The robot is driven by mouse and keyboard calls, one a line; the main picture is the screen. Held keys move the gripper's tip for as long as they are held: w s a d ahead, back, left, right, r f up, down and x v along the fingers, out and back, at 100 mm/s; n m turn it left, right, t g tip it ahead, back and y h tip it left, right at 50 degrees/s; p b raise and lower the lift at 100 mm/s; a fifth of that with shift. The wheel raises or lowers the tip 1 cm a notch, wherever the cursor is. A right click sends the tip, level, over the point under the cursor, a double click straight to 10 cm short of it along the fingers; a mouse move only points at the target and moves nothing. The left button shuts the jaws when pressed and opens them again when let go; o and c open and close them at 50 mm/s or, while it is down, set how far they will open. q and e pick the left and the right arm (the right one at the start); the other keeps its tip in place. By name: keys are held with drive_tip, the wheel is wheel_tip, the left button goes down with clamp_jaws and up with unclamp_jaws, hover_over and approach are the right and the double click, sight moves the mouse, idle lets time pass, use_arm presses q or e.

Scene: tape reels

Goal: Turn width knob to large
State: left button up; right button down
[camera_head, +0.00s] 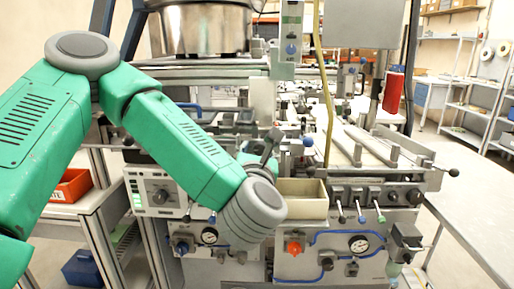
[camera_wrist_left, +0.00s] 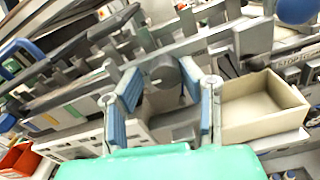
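My left arm, green with grey joints, reaches in from the left in the head view. Its gripper (camera_head: 266,150) is mostly hidden behind the wrist, beside the beige bin. In the left wrist view the gripper (camera_wrist_left: 168,98) is open, its two blue-padded fingers well apart. A dark grey round knob-like part (camera_wrist_left: 168,72) shows between and beyond the fingers; contact cannot be told. I cannot tell whether it is the width knob, and no width label is legible. A panel with a dark dial (camera_head: 160,196) is left of my wrist. My right gripper is not in view.
The beige bin (camera_head: 302,199) is right of my left gripper and also shows in the left wrist view (camera_wrist_left: 262,106). A yellow hose (camera_head: 325,80) hangs behind.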

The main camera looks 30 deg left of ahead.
use_arm(q)
drive_tip(key=shift+d+r, duration=0.1)
drive_tip(key=shift+d, duration=0.6)
drive_tip(key=shift+c, duration=1.4)
drive_tip(key=shift+r, duration=0.1)
clamp_jaws()
drive_tip(key=shift+a, duration=0.45)
drive_tip(key=shift+d, duration=0.1)
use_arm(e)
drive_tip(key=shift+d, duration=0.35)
